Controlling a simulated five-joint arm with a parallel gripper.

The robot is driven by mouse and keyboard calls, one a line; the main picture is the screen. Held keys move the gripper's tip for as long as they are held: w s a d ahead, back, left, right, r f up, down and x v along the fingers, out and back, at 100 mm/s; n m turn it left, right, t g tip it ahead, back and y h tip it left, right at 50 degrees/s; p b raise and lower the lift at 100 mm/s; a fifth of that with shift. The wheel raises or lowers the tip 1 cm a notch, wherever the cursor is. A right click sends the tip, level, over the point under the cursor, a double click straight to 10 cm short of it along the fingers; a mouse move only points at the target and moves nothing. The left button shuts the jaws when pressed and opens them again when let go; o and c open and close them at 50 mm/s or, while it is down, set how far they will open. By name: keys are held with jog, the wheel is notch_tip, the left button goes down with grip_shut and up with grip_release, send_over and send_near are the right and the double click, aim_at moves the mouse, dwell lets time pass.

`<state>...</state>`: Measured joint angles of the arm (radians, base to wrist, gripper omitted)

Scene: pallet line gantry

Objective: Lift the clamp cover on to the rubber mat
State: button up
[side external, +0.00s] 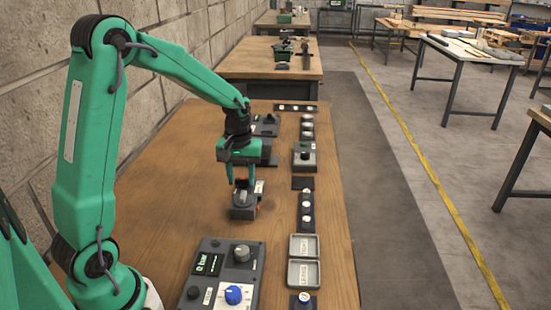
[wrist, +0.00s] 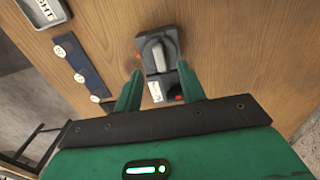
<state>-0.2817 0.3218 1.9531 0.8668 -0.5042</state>
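A small dark unit (side external: 244,206) stands on the wooden bench below my gripper (side external: 241,180). In the wrist view the unit (wrist: 158,52) has a grey lever-shaped knob, a pale label and small red-orange parts. I cannot tell which part of it is the clamp cover. My gripper is open, with its two green fingers (wrist: 158,72) apart on either side of the unit's near part. Whether the fingers touch it is not clear. A small flat black square (side external: 303,183), which looks like the rubber mat, lies to the right.
A control box (side external: 222,270) with a blue knob and "0 bar" display stands in front. Grey trays (side external: 304,246) marked TIGHT and LEAKS lie at the right edge. Dark strips with silver discs (side external: 306,212) line that edge. Other boxes (side external: 304,157) stand behind.

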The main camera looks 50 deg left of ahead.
aim_at(243, 194)
jog(key=shift+f, duration=0.2)
jog(key=shift+w+a+f, duration=0.1)
jog(key=shift+f, duration=2.4)
jog(key=shift+c, duration=0.2)
grip_shut()
